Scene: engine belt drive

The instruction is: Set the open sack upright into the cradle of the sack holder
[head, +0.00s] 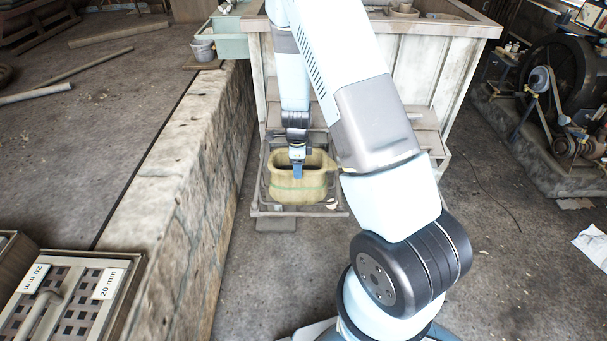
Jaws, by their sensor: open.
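The open sack (285,190) is yellowish, with a faint green band around it. It stands upright, mouth up, within the low frame of what looks like the sack holder (263,210), in front of a pale wooden cabinet. My gripper (297,172) points down at the sack's mouth, with its blue fingertips in front of the near wall or over the rim. It is open; the gap between the fingers is hard to see, and I cannot tell whether they touch the sack. The sack's base and the cradle around it are partly hidden.
A stone wall (190,165) runs along the left, with a grey bucket (203,50) near its far end. The wooden cabinet (425,75) stands behind. Belt machinery (560,90) is at far right. The floor at right is mostly clear, with a paper sheet (592,245).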

